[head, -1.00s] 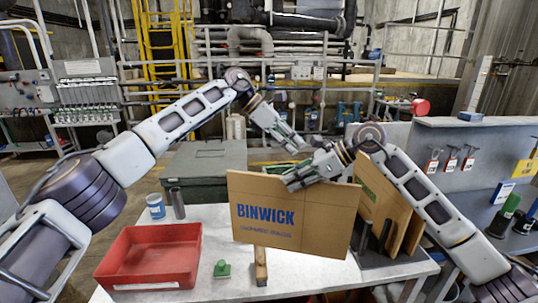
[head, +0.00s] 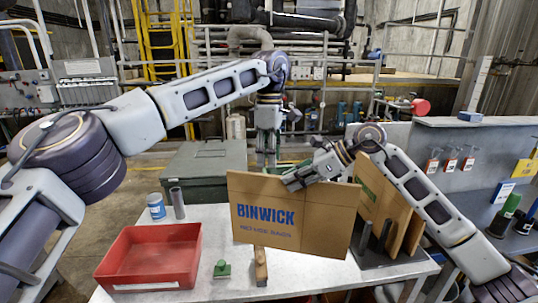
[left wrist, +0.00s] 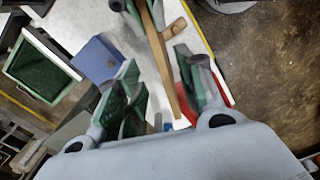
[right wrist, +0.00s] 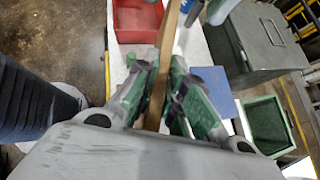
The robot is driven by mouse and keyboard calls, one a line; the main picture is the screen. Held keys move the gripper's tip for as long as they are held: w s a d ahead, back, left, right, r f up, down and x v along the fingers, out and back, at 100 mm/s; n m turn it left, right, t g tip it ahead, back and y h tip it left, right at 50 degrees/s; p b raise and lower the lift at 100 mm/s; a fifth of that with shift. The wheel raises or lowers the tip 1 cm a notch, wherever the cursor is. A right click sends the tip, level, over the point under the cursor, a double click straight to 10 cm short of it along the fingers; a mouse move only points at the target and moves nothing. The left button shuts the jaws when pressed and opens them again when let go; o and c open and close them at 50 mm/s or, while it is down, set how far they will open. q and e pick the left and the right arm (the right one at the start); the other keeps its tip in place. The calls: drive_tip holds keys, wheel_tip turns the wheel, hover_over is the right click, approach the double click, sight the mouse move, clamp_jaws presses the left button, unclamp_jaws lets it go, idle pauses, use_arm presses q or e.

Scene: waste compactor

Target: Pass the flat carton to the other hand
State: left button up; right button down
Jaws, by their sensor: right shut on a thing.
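The flat carton (head: 290,225), brown with blue BINWICK print, is held upright above the table. My right gripper (head: 297,180) is shut on its top edge near the middle. In the right wrist view, the carton's edge (right wrist: 163,65) runs between those fingers (right wrist: 158,90). My left gripper (head: 267,165) points down at the carton's top edge, left of my right gripper. In the left wrist view, its fingers (left wrist: 160,85) are spread, with the carton's edge (left wrist: 158,60) between them and a gap on each side. The carton hides the lower fingertips in the head view.
More cartons (head: 385,205) stand in a rack at right. A dark green chest (head: 205,165) is behind.

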use_arm(q)
drive_tip(key=shift+f, duration=0.1)
wheel_tip(320, 180, down, 12)
idle(1.0)
clamp_jaws()
use_arm(e)
drive_tip(key=c, duration=1.4)
unclamp_jaws()
drive_tip(key=v, duration=1)
drive_tip(key=shift+d+r, duration=0.25)
drive_tip(key=shift+d, duration=0.05)
drive_tip(key=shift+s+d+r, duration=0.25)
drive_tip(key=shift+d+r, duration=0.1)
drive_tip(key=shift+d, duration=0.15)
